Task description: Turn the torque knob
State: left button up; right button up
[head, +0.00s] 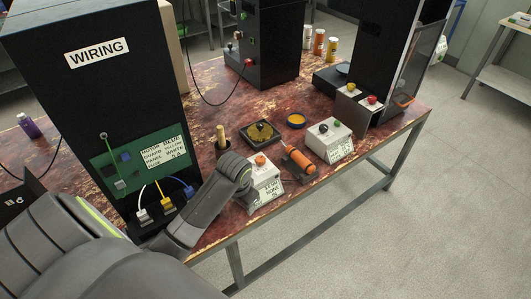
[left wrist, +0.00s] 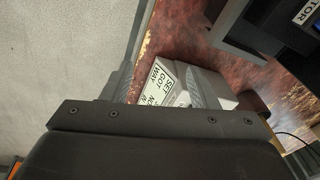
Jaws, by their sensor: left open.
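A small white box with an orange knob (head: 260,160) and a printed label (head: 268,192) stands at the table's front edge in the head view. A second white box (head: 325,144) to its right carries a black knob (head: 323,128) and a green button. I cannot read which knob is marked torque. My left arm reaches in beside the orange-knob box, its fingers not clear there. In the left wrist view my left gripper (left wrist: 163,85) is open, with a white labelled box (left wrist: 163,82) beyond and between its fingers. No knob is clear there. My right gripper is out of view.
An orange cylinder (head: 298,160) lies in a dark holder between the boxes. A dark dish (head: 262,133) and a wooden-looking peg (head: 221,137) stand behind. The black WIRING cabinet (head: 105,100) rises at left. Another machine with red and yellow buttons (head: 360,97) stands at right.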

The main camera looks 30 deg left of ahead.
pick_arm(q)
jog(key=w+a+r+g, duration=0.1)
jog(key=w+a+r, duration=0.1)
jog(key=w+r, duration=0.3)
jog(key=w+a+r, duration=0.2)
jog(key=w+r, duration=0.1)
jog(key=w, duration=0.5)
notch_tip(320, 180, up, 9)
jog(key=h, duration=0.1)
send_over(261, 158)
jog(key=shift+n+g, duration=0.3)
jog(key=shift+g, duration=0.1)
notch_tip(261, 158, down, 9)
jog(key=b, duration=0.8)
jog(key=shift+s+f+b, duration=0.1)
jog(key=shift+b, duration=0.2)
notch_tip(261, 158, down, 8)
jog(key=shift+r+p, duration=0.1)
jog(key=shift+p, duration=0.5)
